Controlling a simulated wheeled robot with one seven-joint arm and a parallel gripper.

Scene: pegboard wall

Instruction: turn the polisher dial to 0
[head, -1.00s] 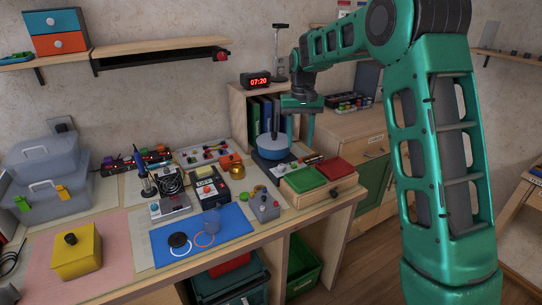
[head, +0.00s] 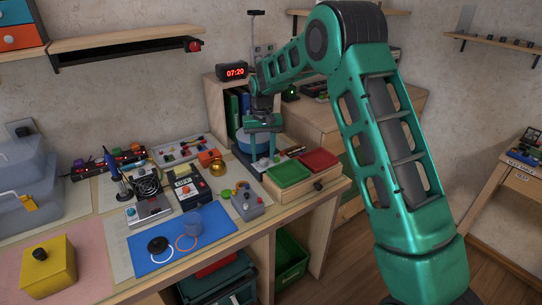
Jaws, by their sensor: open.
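The polisher (head: 244,141), with a blue round bowl on a dark base, stands at the back right of the workbench. The fingers and arm cover much of the bowl. I cannot tell whether a finger touches the polisher. The dial cannot be made out, so its setting does not show.
A wooden box with green (head: 288,173) and red (head: 318,160) lids stands just right of the polisher. A brass pot (head: 218,167) and a grey box with knobs (head: 247,203) are to the left. A shelf unit with a clock (head: 233,71) stands behind.

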